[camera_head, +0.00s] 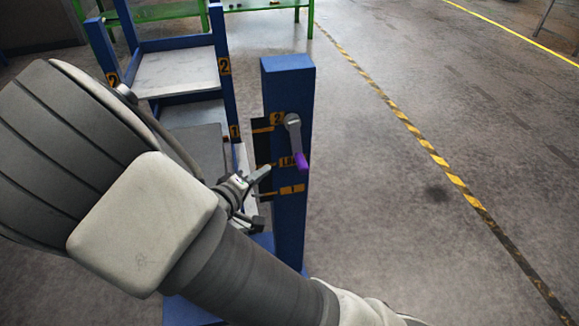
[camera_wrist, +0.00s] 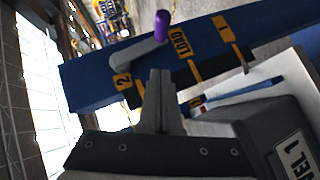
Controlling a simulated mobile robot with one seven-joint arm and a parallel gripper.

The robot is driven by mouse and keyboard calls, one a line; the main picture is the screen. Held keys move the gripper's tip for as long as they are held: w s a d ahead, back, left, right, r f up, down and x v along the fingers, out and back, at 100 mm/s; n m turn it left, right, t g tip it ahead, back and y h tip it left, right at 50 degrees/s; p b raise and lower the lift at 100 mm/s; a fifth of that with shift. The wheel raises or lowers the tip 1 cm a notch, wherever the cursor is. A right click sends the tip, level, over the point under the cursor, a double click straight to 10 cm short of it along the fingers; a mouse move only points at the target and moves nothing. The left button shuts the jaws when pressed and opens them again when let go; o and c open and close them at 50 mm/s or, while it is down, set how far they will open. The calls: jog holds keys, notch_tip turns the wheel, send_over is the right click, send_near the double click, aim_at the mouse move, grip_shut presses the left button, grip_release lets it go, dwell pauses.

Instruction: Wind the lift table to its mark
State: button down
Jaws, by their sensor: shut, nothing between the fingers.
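A blue post (camera_head: 290,225) stands in the middle of the head view, with yellow bands marked 2, LOAD and 1 from top to bottom. A grey crank arm (camera_head: 293,130) on it hangs down to a purple handle (camera_head: 301,161). In the wrist view, the crank arm (camera_wrist: 133,51) and purple handle (camera_wrist: 161,25) show beyond my fingertips. My gripper (camera_head: 264,171) is beside the post's left side, near the LOAD band; it is shut and empty, apart from the handle. In the wrist view my gripper (camera_wrist: 160,74) points toward the post. Which part marks the table height is unclear.
A blue rack (camera_head: 223,66) with grey shelves and labels 1 and 2 stands behind my arm at left. A grey block (camera_wrist: 285,135) labelled LEVEL 1 is close in the wrist view. Green frames (camera_head: 170,12) stand behind. The floor right of the post is clear.

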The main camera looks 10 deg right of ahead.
aim_at(299, 162)
jog(key=w+d+f, duration=0.1)
jog(key=d, duration=0.1)
jog(key=w+d+f, duration=0.1)
jog(key=w+d, duration=0.1)
jog(key=w+d+f, duration=0.1)
jog(key=d, duration=0.2)
jog(key=shift+w+f+b, duration=0.2)
jog(key=shift+b, duration=0.2)
jog(key=shift+d+f, duration=0.2)
jog(key=shift+d, duration=0.1)
jog(key=shift+d+f+n+t+h+b, duration=0.3)
jog(key=shift+d+h+b, duration=0.15)
jog(key=shift+b, duration=0.7)
jog(key=shift+d+r, duration=0.15)
jog(key=shift+d, duration=0.05)
